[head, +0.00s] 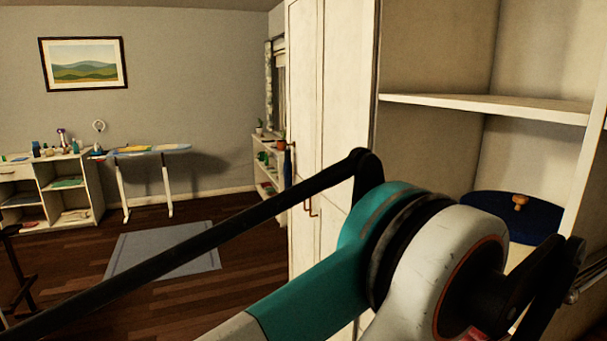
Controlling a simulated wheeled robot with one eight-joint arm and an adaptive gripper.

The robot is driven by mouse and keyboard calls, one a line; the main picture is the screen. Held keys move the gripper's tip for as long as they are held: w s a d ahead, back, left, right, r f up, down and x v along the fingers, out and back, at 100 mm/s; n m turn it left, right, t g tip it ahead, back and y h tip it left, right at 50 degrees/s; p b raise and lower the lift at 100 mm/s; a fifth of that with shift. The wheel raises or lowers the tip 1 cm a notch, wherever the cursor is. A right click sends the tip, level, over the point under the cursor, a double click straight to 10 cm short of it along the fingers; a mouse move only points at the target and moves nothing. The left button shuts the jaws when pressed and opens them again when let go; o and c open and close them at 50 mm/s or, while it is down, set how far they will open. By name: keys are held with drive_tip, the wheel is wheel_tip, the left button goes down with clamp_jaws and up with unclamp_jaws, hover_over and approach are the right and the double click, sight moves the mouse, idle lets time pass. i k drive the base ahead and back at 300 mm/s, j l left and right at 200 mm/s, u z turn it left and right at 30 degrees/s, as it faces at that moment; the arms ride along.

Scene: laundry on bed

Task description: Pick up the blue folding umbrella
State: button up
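A narrow dark blue upright shape (287,168) shows beside the left edge of the white wardrobe. It may be the blue folding umbrella, but it is too small to be sure. A dark blue rounded thing with a wooden knob (520,204) sits in the open shelf unit at the right; its lower part is partly hidden by my arm. My arm crosses the foreground. Black jointed parts at its right end look like my gripper (548,285). Its fingertips cannot be made out, nor whether it is open or holds anything. It appears in front of the shelf unit.
The open shelf unit (485,102) stands close at right, beside the tall wardrobe (335,115). An ironing board (150,151) and a low shelf (75,170) with bottles stand at the far wall. A grey rug (165,250) lies on open wooden floor.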

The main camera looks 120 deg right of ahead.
sight(287, 164)
drive_tip(key=z, duration=4.05)
drive_tip(key=i+j, duration=0.5)
drive_tip(key=i, duration=0.25)
drive_tip(key=i+j, duration=0.55)
drive_tip(key=i, duration=0.15)
drive_tip(key=i+j+z, duration=0.1)
drive_tip(key=i+j, duration=0.4)
drive_tip(key=i, duration=0.25)
drive_tip(key=i+j+z, duration=0.1)
drive_tip(key=i+j, duration=0.25)
drive_tip(key=i+u, duration=0.2)
drive_tip(key=i, duration=0.15)
